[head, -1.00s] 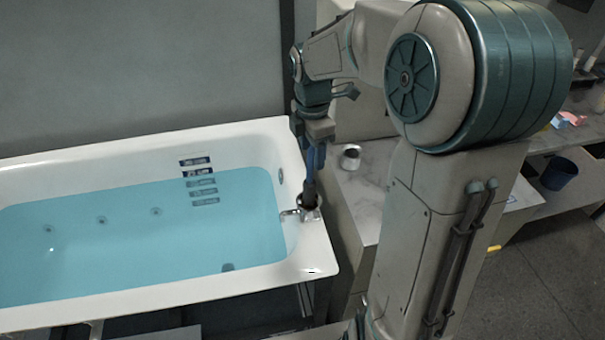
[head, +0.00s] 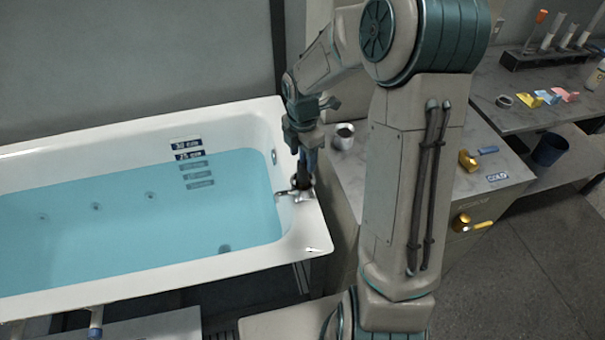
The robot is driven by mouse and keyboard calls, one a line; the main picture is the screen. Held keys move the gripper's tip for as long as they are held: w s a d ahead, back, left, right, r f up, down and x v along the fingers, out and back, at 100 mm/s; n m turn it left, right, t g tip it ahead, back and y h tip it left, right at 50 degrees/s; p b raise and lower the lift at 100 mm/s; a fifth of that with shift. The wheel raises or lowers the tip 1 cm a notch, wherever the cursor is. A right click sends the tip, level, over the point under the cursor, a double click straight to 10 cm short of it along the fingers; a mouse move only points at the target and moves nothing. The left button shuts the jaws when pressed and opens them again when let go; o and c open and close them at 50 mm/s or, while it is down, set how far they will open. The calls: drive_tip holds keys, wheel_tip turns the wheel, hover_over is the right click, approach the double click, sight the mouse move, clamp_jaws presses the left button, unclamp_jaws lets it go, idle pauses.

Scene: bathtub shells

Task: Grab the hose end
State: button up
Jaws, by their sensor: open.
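I cannot make out a hose end for certain in the head view. My gripper (head: 304,181) points down over the tub's right rim, close above a small metal tap fitting (head: 284,194). Its fingertips are small and dark here, and they partly cover the fitting. I see nothing clearly held, and I cannot tell whether they touch the fitting. The white bathtub (head: 225,265) holds blue water (head: 110,235), with depth labels on its far inner wall.
A marble counter (head: 350,168) with a metal cup (head: 344,136) stands right of the tub. My arm hides part of it. Beyond are a gold valve with a blue handle (head: 468,160), a gold valve with a yellow handle (head: 462,223) and a dark blue bin (head: 550,149).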

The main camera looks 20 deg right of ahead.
sight(303, 175)
wheel_tip(303, 175, down, 4)
drive_tip(key=shift+r, duration=0.25)
drive_tip(key=c, duration=1.2)
